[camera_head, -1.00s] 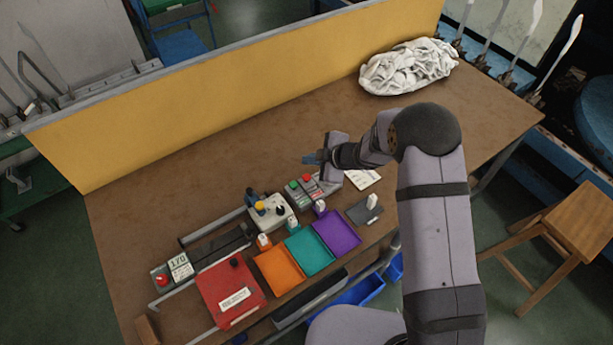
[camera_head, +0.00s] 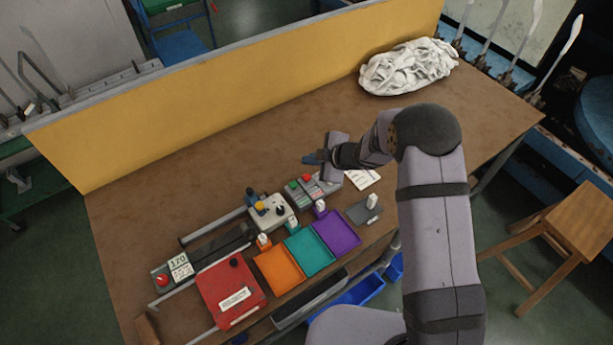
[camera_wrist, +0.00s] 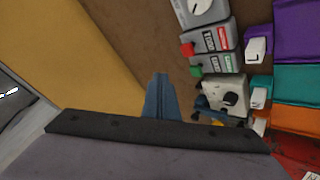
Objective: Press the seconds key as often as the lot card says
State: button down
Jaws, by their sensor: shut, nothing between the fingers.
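My gripper (camera_head: 313,158) is shut and empty above the brown table, just behind the tally unit. Its blue fingers also show in the wrist view (camera_wrist: 161,97). The tally unit has a red key (camera_head: 306,177) and a green key (camera_head: 293,185). In the wrist view the red key (camera_wrist: 188,48) and green key (camera_wrist: 196,70) lie to the right of the fingertips, apart from them. Labels sit beside both keys, too small to read surely, so I cannot tell which is the seconds key. A white card (camera_head: 362,179) with unreadable print lies right of the unit; it may be the lot card.
Orange (camera_head: 279,271), teal (camera_head: 310,250) and purple (camera_head: 337,231) trays line the front edge. A white device with knobs (camera_head: 269,212) stands left of the keys. A red box (camera_head: 228,291) and number cards (camera_head: 179,264) are further left.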

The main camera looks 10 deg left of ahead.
jog(key=shift+f, duration=0.1)
jog(key=shift+w+f+b, duration=0.15)
jog(key=shift+w+b, duration=0.15)
jog(key=shift+b, duration=0.5)
jog(key=shift+s+r+b, duration=0.15)
jog(key=shift+r+b, duration=0.9)
jog(key=shift+r, duration=0.05)
jog(key=shift+s+r+b, duration=0.15)
jog(key=shift+r+b, duration=0.85)
jog(key=shift+r, duration=0.05)
jog(key=shift+f, duration=0.1)
